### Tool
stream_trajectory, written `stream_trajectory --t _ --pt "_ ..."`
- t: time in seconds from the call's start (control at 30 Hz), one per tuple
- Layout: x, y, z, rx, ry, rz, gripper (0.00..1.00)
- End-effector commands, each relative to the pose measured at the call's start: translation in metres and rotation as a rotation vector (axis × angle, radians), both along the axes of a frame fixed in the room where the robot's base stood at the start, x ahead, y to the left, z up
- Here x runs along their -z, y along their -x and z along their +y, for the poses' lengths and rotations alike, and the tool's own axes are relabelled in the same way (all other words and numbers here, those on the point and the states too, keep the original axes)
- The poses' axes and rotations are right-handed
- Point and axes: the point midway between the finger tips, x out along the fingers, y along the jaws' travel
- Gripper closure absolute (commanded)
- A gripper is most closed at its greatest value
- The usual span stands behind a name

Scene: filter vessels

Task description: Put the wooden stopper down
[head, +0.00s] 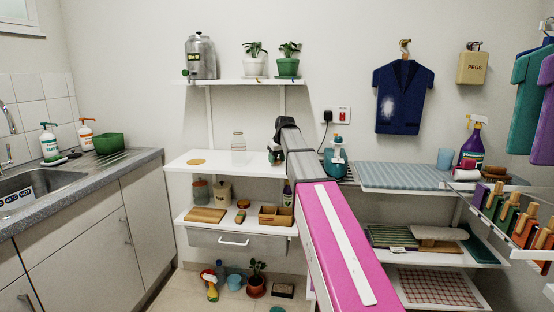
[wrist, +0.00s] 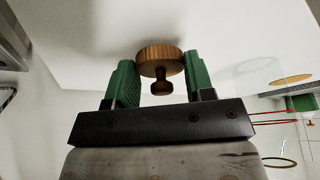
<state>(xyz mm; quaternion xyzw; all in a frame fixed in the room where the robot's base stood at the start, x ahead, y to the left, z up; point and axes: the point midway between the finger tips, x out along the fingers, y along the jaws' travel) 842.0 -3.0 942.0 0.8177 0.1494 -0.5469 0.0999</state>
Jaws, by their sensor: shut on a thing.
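My gripper (head: 276,156) is over the right part of the upper white shelf (head: 215,169) in the head view. In the wrist view its green fingers (wrist: 159,76) are shut on the wooden stopper (wrist: 160,58), a round ribbed disc with a small knob that points toward the wrist. The white shelf surface (wrist: 75,35) fills the background behind the stopper. I cannot tell whether the stopper touches the shelf. In the head view my arm and gripper mostly hide the stopper.
A clear glass jar (head: 238,149) and a flat cork disc (head: 196,162) are on the same shelf, left of my gripper. A teal-and-white bottle (head: 335,157) is to the right, beyond my arm. The shelf below holds jars and wooden boxes (head: 275,215).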

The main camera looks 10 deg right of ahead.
Motion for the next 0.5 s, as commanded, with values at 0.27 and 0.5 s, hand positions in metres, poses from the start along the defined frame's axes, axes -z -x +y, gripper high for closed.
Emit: stream_trajectory --t 0.27,0.5 --pt "0.0012 -0.0002 0.0002 0.0 0.0 0.0 0.73" --pt "0.0077 -0.0002 0.0002 0.0 0.0 -0.001 0.73"
